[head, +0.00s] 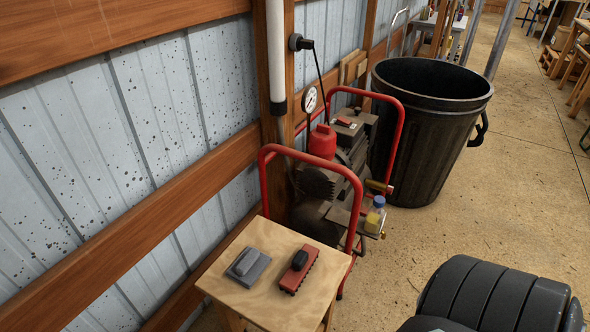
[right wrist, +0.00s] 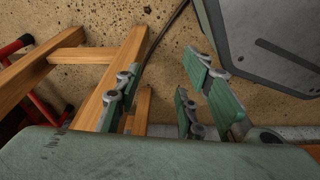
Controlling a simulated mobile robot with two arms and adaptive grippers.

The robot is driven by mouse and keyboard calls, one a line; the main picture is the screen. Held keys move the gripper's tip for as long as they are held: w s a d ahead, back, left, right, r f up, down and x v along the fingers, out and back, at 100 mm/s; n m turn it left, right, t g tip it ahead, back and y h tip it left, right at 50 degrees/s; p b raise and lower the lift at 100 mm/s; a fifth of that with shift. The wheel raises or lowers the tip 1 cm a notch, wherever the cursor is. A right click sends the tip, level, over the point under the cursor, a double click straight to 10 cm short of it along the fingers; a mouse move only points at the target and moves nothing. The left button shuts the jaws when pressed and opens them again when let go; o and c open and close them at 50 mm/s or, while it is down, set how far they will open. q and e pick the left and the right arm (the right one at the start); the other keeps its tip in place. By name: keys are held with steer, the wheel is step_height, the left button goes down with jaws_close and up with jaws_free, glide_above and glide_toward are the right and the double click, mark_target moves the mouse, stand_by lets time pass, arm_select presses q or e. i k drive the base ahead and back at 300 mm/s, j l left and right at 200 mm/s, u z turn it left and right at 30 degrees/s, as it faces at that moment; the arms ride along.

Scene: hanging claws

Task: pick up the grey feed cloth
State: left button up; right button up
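A small grey item (head: 248,267), flat and squarish with a lighter raised block on top, lies on the left side of a small wooden table (head: 225,283) in the head view. It is the only grey thing on that table and may be the feed cloth, though I cannot make out fabric. My right gripper (right wrist: 160,98) shows in the right wrist view with its green-padded fingers apart and nothing between them. The grey item is not seen in that view. My left gripper is not in view.
A red brush with a black handle (head: 299,268) lies right beside the grey item. Behind the table stand a red-framed compressor (head: 360,205) and a black bin (head: 425,130). A ribbed metal wall (head: 120,130) closes the left. Wooden legs (right wrist: 120,75) are near my right gripper.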

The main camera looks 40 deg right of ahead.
mark_target(250, 266)
steer(key=i+l+z, duration=0.15)
steer(key=z, duration=0.7)
